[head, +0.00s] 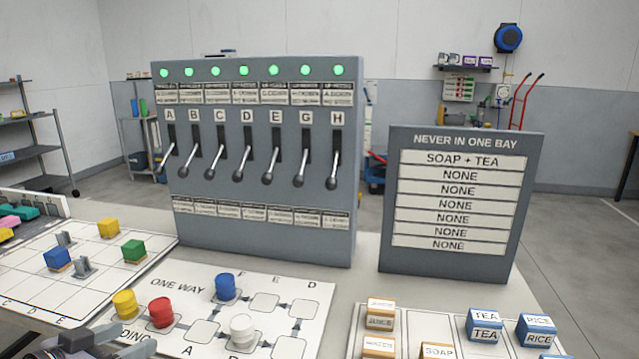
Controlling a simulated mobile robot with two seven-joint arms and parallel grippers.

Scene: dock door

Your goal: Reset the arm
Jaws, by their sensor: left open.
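My left gripper (122,341) shows at the bottom left edge, partly cut off by the frame. It is open and holds nothing that I can see. It is near the front edge of the table, just in front of the yellow (125,304) and red (161,312) cylinders. My right gripper is not in view.
A grey lever panel (265,235) stands behind, its levers pointing down under lit green lamps. A ONE WAY board (315,292) carries blue (225,287) and white (243,330) cylinders. A grid board (45,290) holds coloured cubes. Labelled blocks (485,325) stand right, before a sign (455,262).

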